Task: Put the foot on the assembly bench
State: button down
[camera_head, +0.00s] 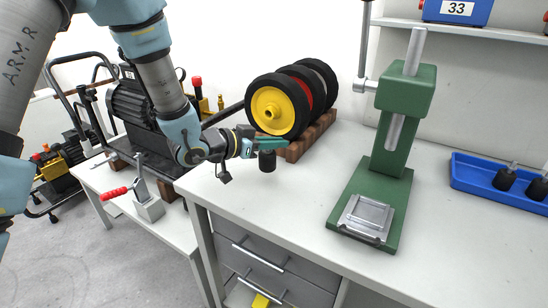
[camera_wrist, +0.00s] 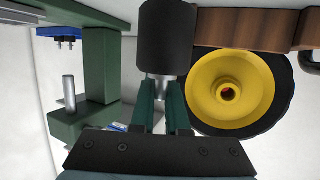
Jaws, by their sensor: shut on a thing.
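The foot (camera_head: 267,161) is a black cylinder with a metal stud. In the head view it hangs from my gripper (camera_head: 270,143) at the near left part of the white bench (camera_head: 290,205) with grey drawers. I cannot tell whether its underside touches the bench top or is just above it. In the wrist view the green fingers of my gripper (camera_wrist: 161,100) are shut on the stud of the foot (camera_wrist: 166,38).
Black wheels with yellow and red hubs (camera_head: 272,108) stand in a wooden rack (camera_head: 312,135) close behind my gripper. A green press (camera_head: 384,185) stands to the right. A blue tray (camera_head: 470,176) holds black feet. A lower bench (camera_head: 170,235) with a red-handled clamp (camera_head: 145,200) is left. The bench front is clear.

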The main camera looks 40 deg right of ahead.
jog(key=shift+f+p, duration=0.35)
jog(key=shift+f, duration=1.8)
jog(key=shift+f, duration=0.2)
jog(key=c, duration=0.9)
grip_release()
jog(key=shift+r, duration=0.2)
jog(key=shift+w+a, duration=0.1)
jog(key=shift+a, duration=0.1)
jog(key=b+v, duration=0.2)
jog(key=v, duration=0.9)
jog(key=shift+a+r+b, duration=0.15)
jog(key=shift+a+b, duration=0.15)
